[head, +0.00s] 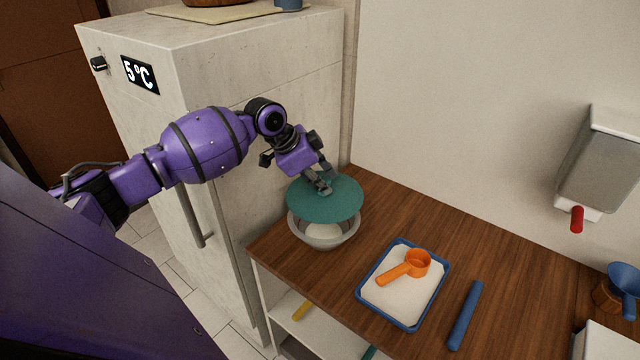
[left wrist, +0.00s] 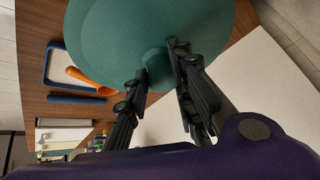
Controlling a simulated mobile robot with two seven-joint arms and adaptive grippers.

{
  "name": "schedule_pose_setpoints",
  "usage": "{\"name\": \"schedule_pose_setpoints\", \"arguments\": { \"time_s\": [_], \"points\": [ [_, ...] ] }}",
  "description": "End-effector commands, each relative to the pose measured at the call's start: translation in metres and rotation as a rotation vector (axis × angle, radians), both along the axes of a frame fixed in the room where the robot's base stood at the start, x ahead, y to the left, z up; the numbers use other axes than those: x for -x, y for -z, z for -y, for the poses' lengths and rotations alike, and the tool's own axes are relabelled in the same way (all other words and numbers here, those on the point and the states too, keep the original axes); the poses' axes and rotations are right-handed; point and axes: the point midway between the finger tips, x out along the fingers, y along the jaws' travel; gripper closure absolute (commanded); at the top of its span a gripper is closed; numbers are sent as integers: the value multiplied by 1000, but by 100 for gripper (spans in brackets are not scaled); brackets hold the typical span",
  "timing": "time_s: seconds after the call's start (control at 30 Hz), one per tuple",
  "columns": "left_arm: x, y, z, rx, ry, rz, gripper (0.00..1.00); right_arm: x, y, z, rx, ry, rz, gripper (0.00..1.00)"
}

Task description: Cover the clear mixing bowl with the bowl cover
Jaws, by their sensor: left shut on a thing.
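The teal round bowl cover (head: 325,203) is over the clear mixing bowl (head: 324,238) on the wooden counter. It looks slightly tilted, and I cannot tell whether it touches the rim all round. Pale contents show through the bowl's front. My left gripper (head: 320,184) comes down from above and is shut on the cover's central knob. In the left wrist view the cover (left wrist: 110,40) fills the top, with its knob between the fingertips of my left gripper (left wrist: 160,66). The bowl is hidden there. My right gripper is not in view.
A blue-rimmed tray (head: 361,287) with white contents and an orange measuring cup (head: 416,264) lies right of the bowl. A blue rolling-pin-like rod (head: 466,315) lies beyond it. The fridge (head: 265,110) stands close on the left. Counter behind the tray is clear.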

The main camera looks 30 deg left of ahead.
Motion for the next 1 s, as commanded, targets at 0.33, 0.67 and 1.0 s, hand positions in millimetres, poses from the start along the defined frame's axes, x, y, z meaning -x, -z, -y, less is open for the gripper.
{"name": "schedule_pose_setpoints", "arguments": {
  "time_s": [0.33, 0.67, 1.0],
  "points": [
    [-1, -4, 1, 9, -10, -19, 100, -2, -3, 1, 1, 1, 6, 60],
    [1, 22, 0, 11, -15, -34, 100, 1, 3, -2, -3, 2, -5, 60],
    [0, 46, 0, 12, -15, -32, 100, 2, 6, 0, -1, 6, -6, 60]
  ]
}}
